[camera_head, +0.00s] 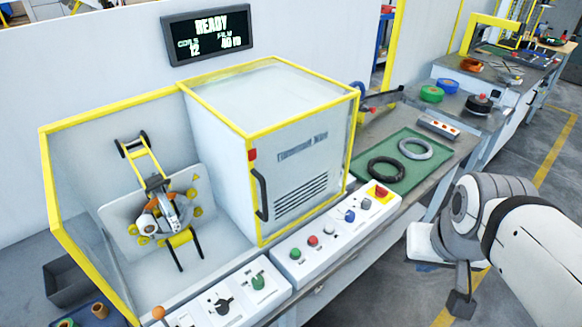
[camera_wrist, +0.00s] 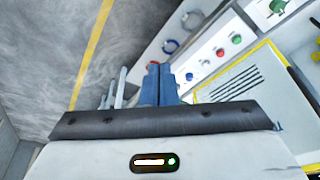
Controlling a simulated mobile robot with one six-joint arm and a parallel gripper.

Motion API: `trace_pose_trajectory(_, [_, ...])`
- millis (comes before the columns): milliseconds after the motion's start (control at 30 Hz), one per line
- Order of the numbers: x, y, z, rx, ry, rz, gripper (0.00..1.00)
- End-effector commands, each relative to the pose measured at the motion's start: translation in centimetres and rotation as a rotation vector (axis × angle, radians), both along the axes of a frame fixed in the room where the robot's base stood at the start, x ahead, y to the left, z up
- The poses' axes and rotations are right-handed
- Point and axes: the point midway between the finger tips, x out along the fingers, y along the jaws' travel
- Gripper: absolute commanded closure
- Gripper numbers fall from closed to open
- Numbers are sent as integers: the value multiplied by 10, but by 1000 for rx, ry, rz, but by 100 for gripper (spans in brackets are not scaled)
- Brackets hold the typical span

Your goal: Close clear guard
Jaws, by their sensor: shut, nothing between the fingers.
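The clear guard (camera_head: 354,130) is a yellow-edged frame with see-through panels, standing around the white cabinet right of the winding bay. A black handle (camera_head: 261,195) and a red block sit on its left front edge. The wrapping head (camera_head: 160,210) shows in the bay on the left, with no panel seen across its front. My gripper (camera_wrist: 158,84) is shut and empty in the wrist view, its blue fingers together, apart from the machine. The yellow frame edge also shows in the wrist view (camera_wrist: 236,67). My arm is at the right of the head view, away from the handle.
Button panels (camera_head: 330,232) run along the machine's front. A green mat (camera_head: 378,157) holds a black and a grey ring on the bench. A display (camera_head: 208,35) reads READY. Open floor lies right of the bench.

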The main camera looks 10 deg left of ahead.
Motion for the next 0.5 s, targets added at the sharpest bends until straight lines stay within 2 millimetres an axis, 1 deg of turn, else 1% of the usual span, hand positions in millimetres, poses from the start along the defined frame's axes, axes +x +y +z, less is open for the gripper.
trace_pose_trajectory(67, [6, 4, 1, 10, 7, 20, 100])
trace_pose_trajectory(167, [25, 21, 3, 46, 33, 76, 100])
trace_pose_trajectory(267, [55, 48, 7, 109, 65, 199, 100])
trace_pose_trajectory(300, [70, 62, 9, 142, 76, 259, 100])
trace_pose_trajectory(367, [92, 84, 12, 194, 88, 354, 100])
trace_pose_trajectory(400, [106, 99, 13, 229, 92, 417, 100])
trace_pose_trajectory(467, [127, 121, 15, 283, 93, 508, 100])
trace_pose_trajectory(500, [139, 135, 16, 316, 93, 567, 100])
